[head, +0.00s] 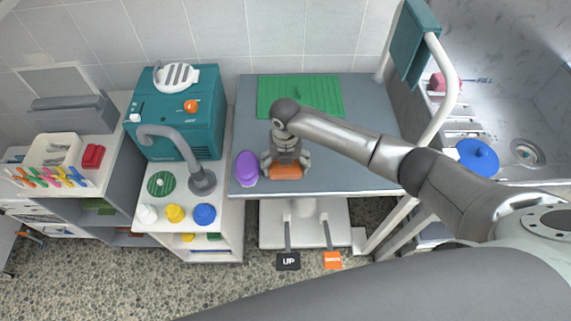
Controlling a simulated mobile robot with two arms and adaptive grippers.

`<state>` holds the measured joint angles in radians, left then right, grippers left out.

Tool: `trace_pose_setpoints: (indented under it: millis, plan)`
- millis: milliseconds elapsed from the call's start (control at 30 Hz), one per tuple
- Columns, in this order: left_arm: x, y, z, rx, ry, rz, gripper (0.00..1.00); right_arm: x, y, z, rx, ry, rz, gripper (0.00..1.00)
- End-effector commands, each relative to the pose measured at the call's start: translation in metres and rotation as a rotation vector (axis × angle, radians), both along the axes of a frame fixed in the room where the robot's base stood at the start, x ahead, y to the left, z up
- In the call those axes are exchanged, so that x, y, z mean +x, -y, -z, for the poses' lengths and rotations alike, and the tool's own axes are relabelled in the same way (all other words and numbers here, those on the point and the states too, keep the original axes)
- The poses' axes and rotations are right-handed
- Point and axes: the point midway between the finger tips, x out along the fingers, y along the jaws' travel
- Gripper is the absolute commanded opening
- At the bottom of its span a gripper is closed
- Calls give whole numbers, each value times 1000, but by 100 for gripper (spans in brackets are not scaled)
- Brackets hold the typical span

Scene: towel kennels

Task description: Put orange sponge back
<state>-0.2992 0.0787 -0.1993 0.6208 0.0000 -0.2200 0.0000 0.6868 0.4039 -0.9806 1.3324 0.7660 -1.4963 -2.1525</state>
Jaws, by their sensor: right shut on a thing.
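The orange sponge (286,171) is at the front edge of the grey table top (345,176), between the fingers of my right gripper (285,166). The gripper points down from above and is shut on the sponge. I cannot tell whether the sponge touches the table. My left gripper is not in view.
A purple object (246,168) stands just left of the gripper. A green mat (300,96) lies at the table's back. A teal machine (178,112) and a grey hose stand left. A sink (520,150) with a blue lid (477,158) is at right. Pedals (289,261) are below.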

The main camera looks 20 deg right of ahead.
Motion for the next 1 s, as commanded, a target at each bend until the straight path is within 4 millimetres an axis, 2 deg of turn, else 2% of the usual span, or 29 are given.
trace_pose_setpoints:
  millis: [267,300,400,767,900,1000]
  plan:
    - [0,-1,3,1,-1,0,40,0,0,4,-1,0,0,65]
    - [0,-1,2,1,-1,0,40,0,0,3,0,0,0,87]
    - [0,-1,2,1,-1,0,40,0,0,3,0,0,0,100]
    - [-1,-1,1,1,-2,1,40,0,0,2,0,0,0,100]
    - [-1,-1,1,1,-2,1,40,1,0,-6,1,1,-1,100]
    - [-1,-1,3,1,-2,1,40,1,0,-20,1,3,-1,100]
